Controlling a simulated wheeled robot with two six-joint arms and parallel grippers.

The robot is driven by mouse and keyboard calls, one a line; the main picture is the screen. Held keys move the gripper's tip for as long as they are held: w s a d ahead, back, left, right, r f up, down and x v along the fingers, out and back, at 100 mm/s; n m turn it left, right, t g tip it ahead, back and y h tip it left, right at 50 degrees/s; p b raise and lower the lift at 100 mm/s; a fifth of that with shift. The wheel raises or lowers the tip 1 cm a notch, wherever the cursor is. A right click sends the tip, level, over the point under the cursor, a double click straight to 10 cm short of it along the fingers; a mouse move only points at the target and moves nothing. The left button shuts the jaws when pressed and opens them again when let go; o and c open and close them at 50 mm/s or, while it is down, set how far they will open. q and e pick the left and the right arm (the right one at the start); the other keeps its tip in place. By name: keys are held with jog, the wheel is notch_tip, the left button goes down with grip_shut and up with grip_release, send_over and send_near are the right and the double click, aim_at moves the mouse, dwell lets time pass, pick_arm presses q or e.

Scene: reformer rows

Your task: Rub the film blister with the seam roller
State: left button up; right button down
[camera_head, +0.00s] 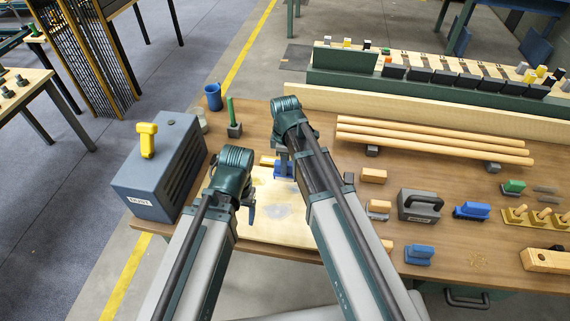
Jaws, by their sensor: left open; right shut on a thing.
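A pale board (262,229) lies on the brown bench, largely hidden behind my arms. A faint grey patch (281,211) on it looks like the film blister. My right gripper (283,157) is over the far part of the board, shut on a small blue tool (284,171) that I take for the seam roller. Whether the tool touches the board cannot be told. A small yellow piece (267,161) shows just left of it. My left gripper (248,205) is open and empty over the board's left part, near the patch.
A blue-grey box (151,185) with a yellow handle stands at the bench's left end. A blue mug (213,97) and a green-topped holder (234,130) are behind. Wooden rods (430,138) lie at the back right.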

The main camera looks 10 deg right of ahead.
jog(key=shift+r+p, duration=0.6)
jog(key=shift+r, duration=0.4)
jog(key=shift+r, duration=0.1)
notch_tip(320, 180, up, 3)
jog(key=p, duration=0.3)
